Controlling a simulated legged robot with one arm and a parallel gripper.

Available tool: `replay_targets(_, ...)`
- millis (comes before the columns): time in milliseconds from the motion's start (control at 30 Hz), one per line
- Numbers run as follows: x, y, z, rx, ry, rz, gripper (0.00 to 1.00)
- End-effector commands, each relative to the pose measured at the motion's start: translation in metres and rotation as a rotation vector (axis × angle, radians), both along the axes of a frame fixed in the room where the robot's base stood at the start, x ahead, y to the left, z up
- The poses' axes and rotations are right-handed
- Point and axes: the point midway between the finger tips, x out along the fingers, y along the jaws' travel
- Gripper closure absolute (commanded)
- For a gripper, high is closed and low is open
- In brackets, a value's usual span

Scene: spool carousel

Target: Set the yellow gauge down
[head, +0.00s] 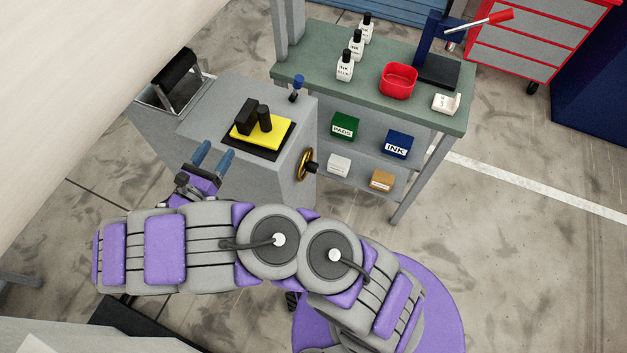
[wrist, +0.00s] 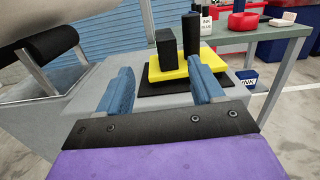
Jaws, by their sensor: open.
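The yellow gauge (head: 271,132) rests on a black pad (head: 236,142) on top of the grey machine cabinet. It is a yellow plate carrying a black block and a black cylinder. In the wrist view the gauge (wrist: 176,67) lies just beyond the fingers, on the pad (wrist: 155,87). My gripper (head: 213,158) is open and empty, with its blue fingers pointing toward the gauge from the near left side. In the wrist view my gripper (wrist: 163,88) shows a wide gap between the fingers. The right finger overlaps the pad and the gauge's near edge in that view; whether it touches cannot be told.
A black roller (head: 174,68) sits at the cabinet's left. A blue-topped knob (head: 297,84) and a brass handwheel (head: 306,165) are at its right. The green workbench (head: 318,62) behind holds ink bottles, a red bin (head: 398,80) and a lever press (head: 440,60). Open floor lies to the right.

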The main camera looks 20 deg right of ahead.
Motion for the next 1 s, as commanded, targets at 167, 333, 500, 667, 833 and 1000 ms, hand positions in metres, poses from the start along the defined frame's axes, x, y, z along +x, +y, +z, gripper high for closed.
replay_targets(167,0.005,-0.017,0.012,0.024,-0.014,-0.05,0.33)
replay_targets(333,0.011,-0.088,0.058,0.134,-0.072,-0.249,0.33)
replay_targets(500,-0.007,-0.174,0.105,0.293,-0.149,-0.508,0.33)
replay_targets(667,-0.042,-0.24,0.135,0.447,-0.222,-0.744,0.33)
replay_targets(833,-0.092,-0.29,0.154,0.623,-0.298,-0.981,0.33)
replay_targets(1000,-0.146,-0.32,0.163,0.815,-0.373,-1.201,0.33)
